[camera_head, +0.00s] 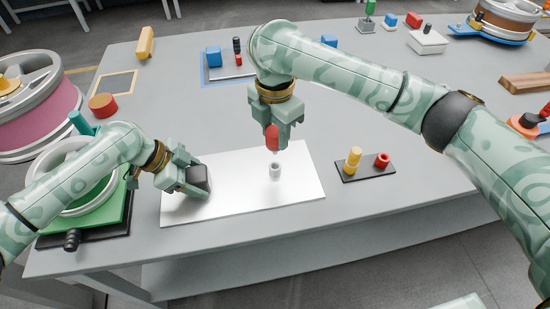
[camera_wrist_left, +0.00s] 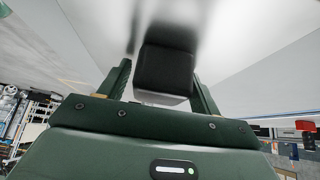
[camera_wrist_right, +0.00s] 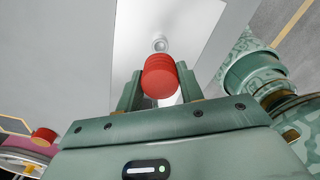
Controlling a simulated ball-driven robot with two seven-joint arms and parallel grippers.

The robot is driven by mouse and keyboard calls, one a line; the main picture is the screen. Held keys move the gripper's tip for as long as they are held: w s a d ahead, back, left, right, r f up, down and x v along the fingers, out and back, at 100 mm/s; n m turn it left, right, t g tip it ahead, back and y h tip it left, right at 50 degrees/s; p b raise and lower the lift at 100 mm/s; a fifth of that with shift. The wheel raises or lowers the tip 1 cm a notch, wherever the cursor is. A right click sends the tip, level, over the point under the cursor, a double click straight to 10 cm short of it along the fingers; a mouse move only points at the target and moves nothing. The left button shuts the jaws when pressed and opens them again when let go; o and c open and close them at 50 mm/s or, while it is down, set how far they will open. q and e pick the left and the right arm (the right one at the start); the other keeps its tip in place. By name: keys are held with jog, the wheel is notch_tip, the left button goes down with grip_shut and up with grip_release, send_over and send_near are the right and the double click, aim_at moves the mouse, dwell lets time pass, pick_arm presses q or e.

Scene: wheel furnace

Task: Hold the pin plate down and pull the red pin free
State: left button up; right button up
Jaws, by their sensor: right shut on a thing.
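The white pin plate (camera_head: 235,205) lies flat near the table's front edge, with a small pale socket (camera_head: 275,171) standing on it. A dark block (camera_head: 196,178) sits at the plate's left side. My left gripper (camera_head: 190,180) has its fingers on either side of that block (camera_wrist_left: 165,72); whether they press on it is unclear. My right gripper (camera_head: 274,125) is shut on the red pin (camera_head: 272,138). The pin hangs above the socket with a visible gap. The right wrist view shows the pin (camera_wrist_right: 159,76) between the fingers and the socket (camera_wrist_right: 160,44) beyond it.
A black tray (camera_head: 368,173) with a yellow cylinder (camera_head: 353,159) and a red ring (camera_head: 382,160) lies right of the plate. A green fixture with a wheel (camera_head: 75,215) stands left. A blue-edged tray (camera_head: 226,72) lies behind. The table between is mostly clear.

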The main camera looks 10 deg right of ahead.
pick_arm(q)
jog(key=shift+o, duration=0.7)
jog(key=shift+r, duration=0.1)
jog(key=shift+w+a+r, duration=0.1)
jog(key=shift+a+r, duration=0.35)
jog(key=shift+r, duration=0.15)
jog(key=shift+v, duration=3)
jog(key=v, duration=1.2)
